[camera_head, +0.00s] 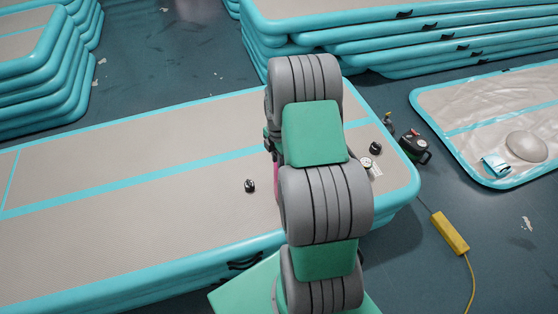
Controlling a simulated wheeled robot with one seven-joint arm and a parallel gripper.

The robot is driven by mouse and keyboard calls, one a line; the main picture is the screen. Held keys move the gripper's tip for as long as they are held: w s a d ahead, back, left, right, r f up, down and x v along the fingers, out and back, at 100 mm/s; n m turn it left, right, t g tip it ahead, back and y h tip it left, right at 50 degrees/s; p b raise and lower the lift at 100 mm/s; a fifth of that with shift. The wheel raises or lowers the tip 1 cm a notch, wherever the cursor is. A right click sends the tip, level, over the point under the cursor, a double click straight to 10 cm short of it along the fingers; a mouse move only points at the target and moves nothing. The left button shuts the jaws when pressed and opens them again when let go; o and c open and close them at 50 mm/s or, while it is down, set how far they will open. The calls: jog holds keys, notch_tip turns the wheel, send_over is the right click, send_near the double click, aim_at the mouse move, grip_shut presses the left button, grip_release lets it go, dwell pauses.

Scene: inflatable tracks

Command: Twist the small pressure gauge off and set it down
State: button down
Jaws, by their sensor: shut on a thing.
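The inflatable track (150,180) lies flat across the middle, with a beige top and turquoise edges. A small round gauge-like thing with a pale face (366,162) shows near its right end, just right of my arm. A small black fitting (375,147) stands beyond it, and another small dark fitting (250,185) stands on the track left of my arm. My arm rises from the bottom and bends over the track. My gripper's fingers are hidden behind the arm; only a dark and pinkish sliver shows at its left edge. What it holds is hidden.
A black and red pump-like device (415,147) stands on the floor by the track's right end. A yellow box (450,233) with a cord lies right. A flat, wrinkled track (480,105) carries a grey dome (526,146). Stacked tracks (420,40) stand behind.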

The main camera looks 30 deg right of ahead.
jog(key=m, duration=0.1)
jog(key=w+m+b, duration=0.1)
jog(key=shift+w+d+f+m, duration=0.15)
jog(key=shift+m, duration=0.15)
jog(key=m, duration=0.1)
jog(key=w+m, duration=0.1)
jog(key=shift+d+m+b, duration=0.15)
jog(key=shift+m+b, duration=0.15)
jog(key=shift+w, duration=0.1)
jog(key=m, duration=0.1)
jog(key=w+d+m+b, duration=0.1)
jog(key=m, duration=0.3)
jog(key=shift+w+d+b, duration=0.3)
jog(key=shift+w, duration=0.1)
jog(key=d+m, duration=0.1)
jog(key=m, duration=0.1)
jog(key=w+d+m+b, duration=0.1)
jog(key=m, duration=0.2)
jog(key=shift+d+m+b, duration=0.25)
jog(key=shift+d+m, duration=0.45)
jog(key=shift+m, duration=0.7)
jog(key=shift+d+m+b, duration=0.25)
jog(key=shift+d+m, duration=0.4)
jog(key=shift+m, duration=0.75)
